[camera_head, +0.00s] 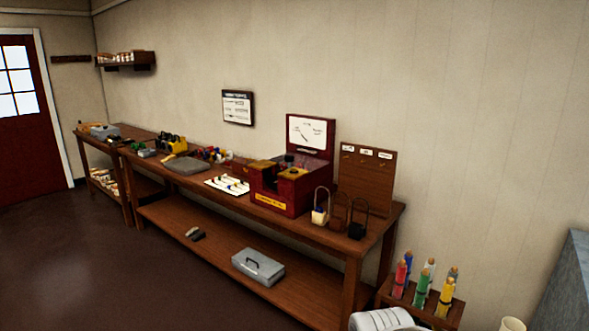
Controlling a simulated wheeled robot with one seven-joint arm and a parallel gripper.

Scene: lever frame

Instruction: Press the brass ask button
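A dark red box-like apparatus (282,197) stands on the wooden workbench (330,226) against the wall. It has an upright back panel with a white sheet (306,131), brass-yellow top parts (292,173) and a yellow label (271,200) on its front. The brass ask button cannot be picked out at this size; I cannot tell which brass-coloured part it is. My gripper is not in view.
Padlock-like items (320,216) stand right of the apparatus, before a wooden board (367,178). A white card (227,184) lies to its left. A grey toolbox (258,267) sits on the lower shelf. Coloured bottles (421,286) stand front right. Floor (90,270) at left is clear.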

